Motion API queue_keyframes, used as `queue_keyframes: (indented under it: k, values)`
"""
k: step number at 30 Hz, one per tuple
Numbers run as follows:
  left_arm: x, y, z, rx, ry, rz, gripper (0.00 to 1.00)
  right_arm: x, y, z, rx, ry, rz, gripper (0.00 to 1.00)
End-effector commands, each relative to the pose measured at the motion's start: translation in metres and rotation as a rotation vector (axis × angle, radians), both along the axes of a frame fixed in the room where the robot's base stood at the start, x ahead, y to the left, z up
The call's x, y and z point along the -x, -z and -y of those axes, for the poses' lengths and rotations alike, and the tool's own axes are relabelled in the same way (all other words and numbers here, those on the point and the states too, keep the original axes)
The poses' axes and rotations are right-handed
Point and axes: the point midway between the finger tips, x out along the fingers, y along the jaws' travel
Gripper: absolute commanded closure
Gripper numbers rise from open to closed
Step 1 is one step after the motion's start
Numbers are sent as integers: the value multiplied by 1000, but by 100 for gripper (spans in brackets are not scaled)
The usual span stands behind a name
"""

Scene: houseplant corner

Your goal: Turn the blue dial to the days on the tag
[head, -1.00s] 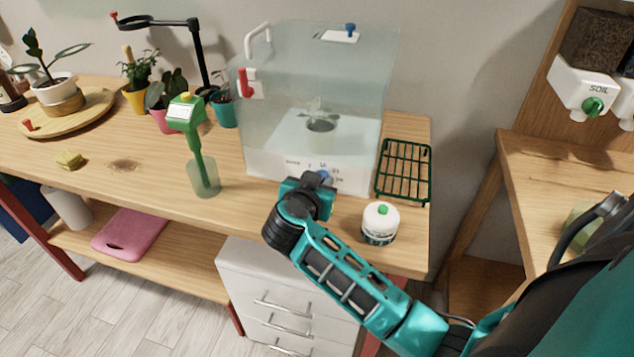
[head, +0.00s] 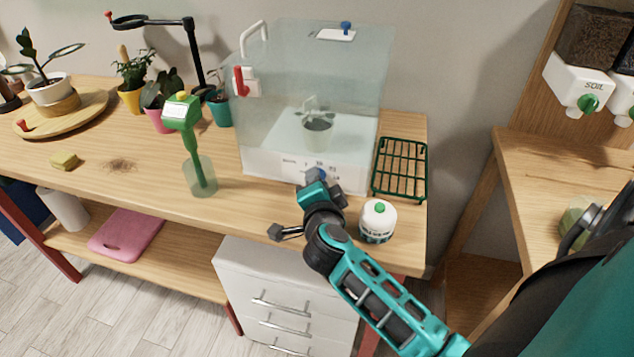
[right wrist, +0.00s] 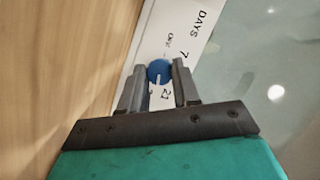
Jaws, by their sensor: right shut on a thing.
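The blue dial (right wrist: 158,70) sits on a white panel printed DAYS, with a 7 and a 21 beside the dial. Its white mark points down in the right wrist view, on the side of the 21. My right gripper (right wrist: 156,86) is shut on the dial, one finger on each side. In the head view my right gripper (head: 314,180) is at the front panel (head: 270,166) of the clear plant case (head: 270,110) and hides most of the dial. I cannot make out a tag with a readable number of days. My left gripper is not in view.
A green wire rack (head: 401,168) lies right of the case. A green tool in a clear cup (head: 200,178) stands to the left. The table front between is clear.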

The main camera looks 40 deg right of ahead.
Motion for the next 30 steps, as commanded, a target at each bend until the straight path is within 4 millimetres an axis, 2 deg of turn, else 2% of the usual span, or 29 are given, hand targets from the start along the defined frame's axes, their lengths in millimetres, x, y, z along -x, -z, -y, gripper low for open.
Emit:
queue_keyframes:
  k: [15,30]
  values:
    - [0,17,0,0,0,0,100,1,4,1,-236,2,275,99]
    - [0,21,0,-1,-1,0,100,1,3,1,-290,3,338,99]
